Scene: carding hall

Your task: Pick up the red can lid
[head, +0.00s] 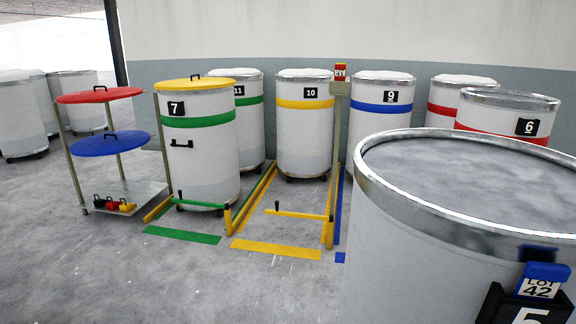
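The red can lid (82,97) is a flat disc with a small black handle on top. It lies level at the top of a rack with thin posts (72,165), at the left of the head view. A blue lid (95,148) with a black handle sits below it on the same rack. Neither of my grippers is in view, and nothing is touching the red lid.
Can 7 (205,155), green-banded with a yellow lid (180,85), stands right of the rack. Large can 5 (400,250) blocks the right foreground. Yellow floor rails (300,214) mark bays before other cans. The floor (90,270) at front left is clear.

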